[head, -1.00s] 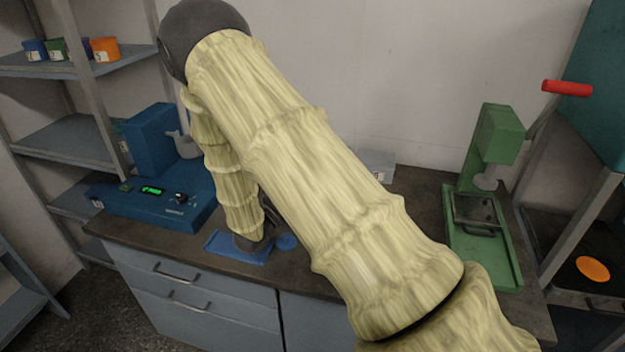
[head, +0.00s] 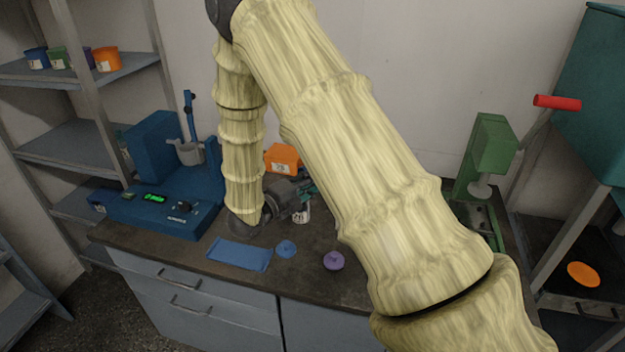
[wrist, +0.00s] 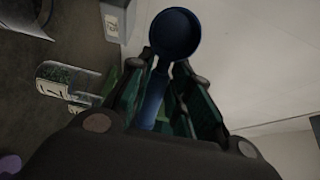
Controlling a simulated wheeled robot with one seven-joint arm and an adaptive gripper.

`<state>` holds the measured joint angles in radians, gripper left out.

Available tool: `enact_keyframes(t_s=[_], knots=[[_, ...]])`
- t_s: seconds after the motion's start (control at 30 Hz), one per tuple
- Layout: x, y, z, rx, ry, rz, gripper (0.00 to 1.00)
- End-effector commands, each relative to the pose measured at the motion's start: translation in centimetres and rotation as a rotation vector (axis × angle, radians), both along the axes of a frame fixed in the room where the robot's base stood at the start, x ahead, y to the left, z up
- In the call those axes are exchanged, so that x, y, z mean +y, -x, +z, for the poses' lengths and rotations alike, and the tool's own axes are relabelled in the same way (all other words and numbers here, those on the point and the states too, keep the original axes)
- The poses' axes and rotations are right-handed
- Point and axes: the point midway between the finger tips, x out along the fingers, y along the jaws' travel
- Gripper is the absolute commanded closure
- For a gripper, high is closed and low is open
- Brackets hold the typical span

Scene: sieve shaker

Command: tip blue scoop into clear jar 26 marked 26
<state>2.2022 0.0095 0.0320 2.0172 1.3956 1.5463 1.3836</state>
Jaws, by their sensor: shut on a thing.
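The blue scoop (wrist: 176,33) is gripped by its handle between the fingers of my gripper (wrist: 163,66) in the wrist view. Its round bowl sticks out beyond the fingertips; I cannot tell what is in it. In the head view my gripper (head: 304,188) is above the bench, right of the blue machine, and the scoop is not clear there. A clear jar (wrist: 68,72) with greenish contents and a white label shows left of my gripper in the wrist view, apart from the scoop. Its number is hard to read. Part of a white-labelled jar (head: 303,213) shows below my gripper in the head view.
An orange container (head: 282,156) stands behind my gripper. A blue mat (head: 240,254), a blue lid-like disc (head: 286,249) and a purple knobbed piece (head: 333,261) lie at the bench front. The blue machine (head: 160,200) stands left, a green press (head: 490,150) right.

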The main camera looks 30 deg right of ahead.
Motion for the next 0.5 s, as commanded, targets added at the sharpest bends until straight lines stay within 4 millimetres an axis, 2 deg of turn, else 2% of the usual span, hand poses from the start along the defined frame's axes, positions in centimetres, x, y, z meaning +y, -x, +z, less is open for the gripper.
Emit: enact_keyframes(t_s=[0.23, 0.5], knots=[[-0.1, 0.0, 0.4, 0.004, -0.025, -0.002, 0.99], [-0.5, 0.0, 1.3, 0.037, -0.212, -0.001, 0.99]])
